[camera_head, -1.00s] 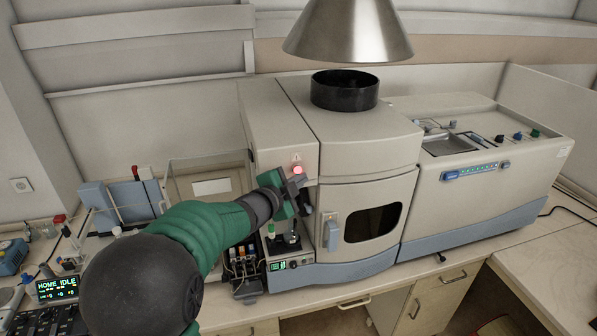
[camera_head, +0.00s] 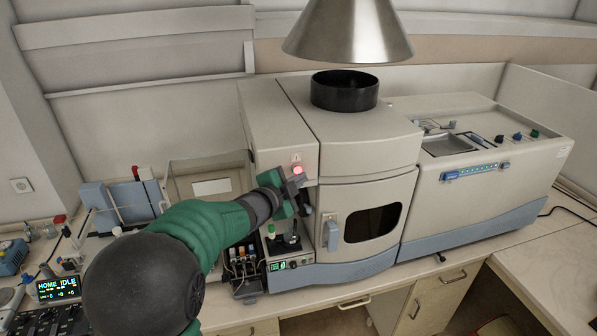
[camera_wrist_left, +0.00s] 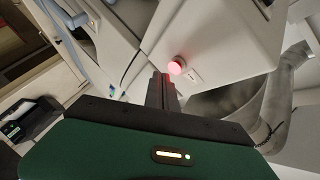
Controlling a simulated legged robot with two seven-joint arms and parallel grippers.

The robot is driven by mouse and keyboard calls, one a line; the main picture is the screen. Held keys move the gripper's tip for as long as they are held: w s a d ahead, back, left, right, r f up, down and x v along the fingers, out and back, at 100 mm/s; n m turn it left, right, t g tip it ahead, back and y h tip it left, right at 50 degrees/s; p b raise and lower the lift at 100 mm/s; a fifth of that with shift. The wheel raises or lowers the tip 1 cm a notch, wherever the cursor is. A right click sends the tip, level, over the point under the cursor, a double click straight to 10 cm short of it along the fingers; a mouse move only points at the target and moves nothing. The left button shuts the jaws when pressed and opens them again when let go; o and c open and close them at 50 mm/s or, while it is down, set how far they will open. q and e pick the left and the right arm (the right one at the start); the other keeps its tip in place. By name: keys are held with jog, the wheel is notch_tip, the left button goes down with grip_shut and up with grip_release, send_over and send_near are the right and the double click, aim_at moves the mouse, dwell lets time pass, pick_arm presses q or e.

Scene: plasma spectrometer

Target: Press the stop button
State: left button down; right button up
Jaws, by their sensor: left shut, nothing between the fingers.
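The stop button (camera_head: 297,170) is a round, glowing pink-red button on the front of the spectrometer's left upper housing (camera_head: 283,135), just under a small warning triangle. It also shows in the left wrist view (camera_wrist_left: 175,68), right by the fingertips. My left gripper (camera_head: 299,183) is shut and empty, with its tips just below the button in the head view. In the left wrist view the closed fingers (camera_wrist_left: 161,88) point toward the button's edge; I cannot tell whether they touch it. My right gripper is not in view.
A sample door with a dark window (camera_head: 372,222) is right of my left gripper. A small pump unit (camera_head: 290,258) with bottles (camera_head: 243,262) stands below. A metal hood (camera_head: 348,30) hangs above. A display (camera_head: 58,288) reads HOME IDLE at lower left.

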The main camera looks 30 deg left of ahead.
pick_arm(q)
jog(key=shift+w+a, duration=0.15)
jog(key=shift+w+a+r, duration=0.1)
jog(key=shift+w+a, duration=0.2)
jog(key=shift+a, duration=0.1)
dwell(0.8)
jog(key=shift+d, duration=0.1)
jog(key=shift+s+d, duration=0.55)
jog(key=shift+s, duration=0.1)
jog(key=s+d+b, duration=0.1)
jog(key=d, duration=0.1)
jog(key=s+d+b, duration=0.1)
jog(key=s+d, duration=0.1)
jog(key=shift+s+b, duration=0.1)
jog(key=shift+b, duration=0.3)
